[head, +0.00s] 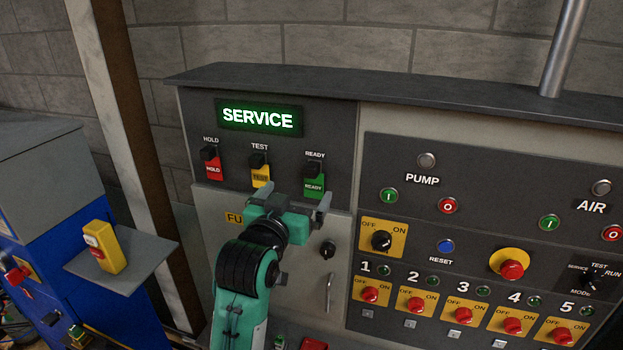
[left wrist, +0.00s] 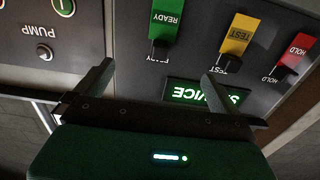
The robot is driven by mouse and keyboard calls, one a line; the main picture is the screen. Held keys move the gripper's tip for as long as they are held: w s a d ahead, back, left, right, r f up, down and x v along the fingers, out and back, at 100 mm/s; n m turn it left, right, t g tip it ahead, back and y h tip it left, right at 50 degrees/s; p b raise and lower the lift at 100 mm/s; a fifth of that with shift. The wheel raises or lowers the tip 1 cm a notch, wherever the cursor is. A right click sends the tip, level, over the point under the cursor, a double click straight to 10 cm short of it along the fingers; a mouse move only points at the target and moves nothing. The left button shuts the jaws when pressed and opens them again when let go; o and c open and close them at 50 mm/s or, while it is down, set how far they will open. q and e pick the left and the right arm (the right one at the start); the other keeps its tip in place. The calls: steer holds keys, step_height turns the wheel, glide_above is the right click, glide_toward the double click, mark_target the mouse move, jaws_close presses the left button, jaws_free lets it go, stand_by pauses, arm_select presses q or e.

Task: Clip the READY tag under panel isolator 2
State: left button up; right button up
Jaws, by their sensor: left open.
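The green READY tag (head: 313,187) hangs below its black holder on the upper left panel, right of the yellow TEST tag (head: 261,176) and red HOLD tag (head: 214,170). My left gripper (head: 287,205) is open and empty just in front of the panel, its fingers spread below the TEST and READY tags. In the left wrist view, upside down, the READY tag (left wrist: 166,24) shows beyond the gap between the fingers (left wrist: 158,75), with no finger touching it. Panel isolator 2 (head: 416,304) is a red knob on a yellow plate, with a small grey clip (head: 410,324) below it.
A lit SERVICE display (head: 258,118) sits above the tags. Similar isolators stand beside number 2, including 1 (head: 369,294) and 3 (head: 463,313). A key switch (head: 381,240) and red emergency button (head: 512,268) protrude above them. A yellow box (head: 104,247) stands on the left shelf.

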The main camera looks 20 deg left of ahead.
mark_target(309, 174)
arm_select(q)
steer(key=shift+w+r, duration=0.1)
arm_select(e)
steer(key=shift+d, duration=0.1)
arm_select(q)
steer(key=w, duration=0.7)
steer(key=shift+d, duration=0.1)
steer(key=shift+w, duration=0.9)
arm_select(e)
steer(key=shift+a, duration=0.3)
arm_select(q)
steer(key=shift+c, duration=1.1)
jaws_close()
steer(key=shift+s, duration=3.05)
